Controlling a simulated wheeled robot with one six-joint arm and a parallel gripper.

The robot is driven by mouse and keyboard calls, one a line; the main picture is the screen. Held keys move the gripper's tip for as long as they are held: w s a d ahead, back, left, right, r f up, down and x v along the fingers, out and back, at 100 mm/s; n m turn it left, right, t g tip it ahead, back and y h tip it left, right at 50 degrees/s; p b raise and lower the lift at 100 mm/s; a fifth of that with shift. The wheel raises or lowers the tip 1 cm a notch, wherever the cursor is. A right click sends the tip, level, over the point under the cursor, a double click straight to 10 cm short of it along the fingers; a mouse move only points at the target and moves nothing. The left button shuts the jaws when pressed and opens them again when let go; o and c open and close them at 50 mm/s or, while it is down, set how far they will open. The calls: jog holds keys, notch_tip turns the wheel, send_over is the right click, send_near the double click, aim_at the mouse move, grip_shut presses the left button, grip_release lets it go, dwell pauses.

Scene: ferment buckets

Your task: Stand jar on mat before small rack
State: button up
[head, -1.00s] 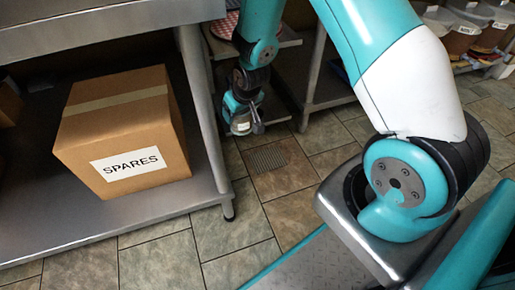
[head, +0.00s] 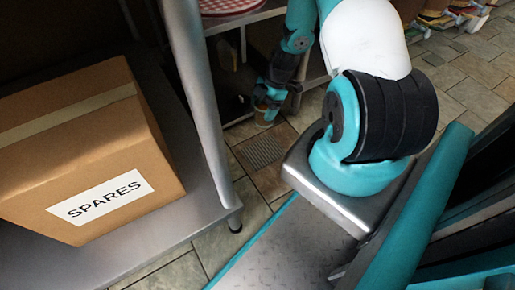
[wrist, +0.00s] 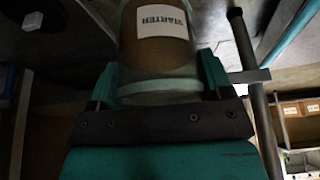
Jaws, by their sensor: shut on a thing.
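The jar (wrist: 157,62) fills the upper middle of the wrist view. It is a clear jar with brown contents and a white label reading STARTER. My gripper (wrist: 157,88) is shut on it, with a teal finger on each side. In the head view my gripper (head: 268,106) hangs low beyond my arm, above the floor and beside a metal table leg; the jar is too small and dark there to make out clearly. I cannot identify the mat or the small rack with certainty in either view.
A cardboard box (head: 95,150) labelled SPARES sits on a steel lower shelf (head: 150,255) at the left. A table leg (head: 198,90) stands near my arm. A red checked item (head: 235,5) lies on a shelf behind. A drain grate (head: 258,152) is set in the tiled floor.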

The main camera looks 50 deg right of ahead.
notch_tip(320, 180, down, 20)
jog(key=b, duration=1.1)
jog(key=shift+r, duration=0.15)
jog(key=o, duration=1.2)
jog(key=p+v, duration=0.8)
jog(key=v, duration=0.4)
